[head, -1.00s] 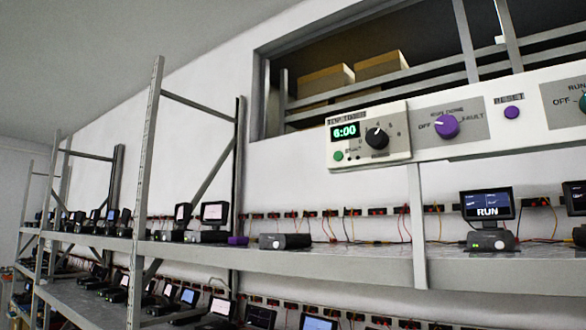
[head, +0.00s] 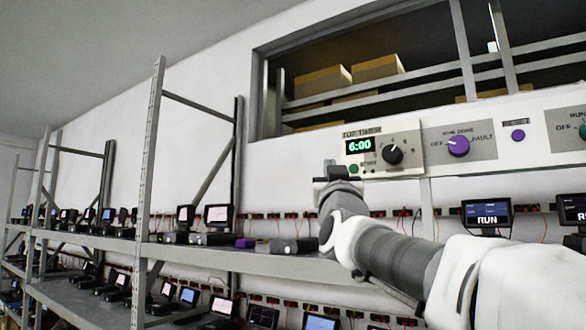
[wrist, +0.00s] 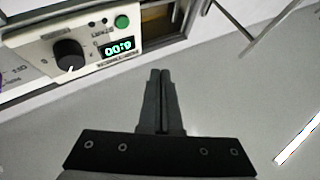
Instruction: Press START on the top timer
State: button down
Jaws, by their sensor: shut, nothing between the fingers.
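The top timer (head: 425,148) is a pale panel with a green display (head: 360,146) reading 6:00 and a black knob (head: 392,154). Its round green START button (head: 353,169) sits below the display. In the wrist view the panel appears upside down at the upper left, with the green button (wrist: 122,21), display (wrist: 118,48) and knob (wrist: 68,54). My gripper (head: 331,166) is just left of and below the button in the head view. In the wrist view its fingers (wrist: 160,73) are shut and empty, apart from the panel.
A purple knob (head: 458,146) and a purple RESET button (head: 518,135) sit farther right along the panel strip. Below is a metal shelf (head: 280,262) with several small devices and screens. A rack upright (head: 147,190) stands left. Plain wall lies left of the timer.

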aim_at(354, 169)
jog(key=shift+r, duration=0.4)
jog(key=shift+d, duration=0.1)
jog(key=w+d+p, duration=0.2)
jog(key=w+d, duration=0.3)
jog(key=w, duration=0.2)
jog(key=shift+p, duration=0.4)
jog(key=shift+w, duration=0.1)
dwell(1.7)
jog(key=shift+w+d, duration=0.25)
jog(key=shift+d, duration=0.05)
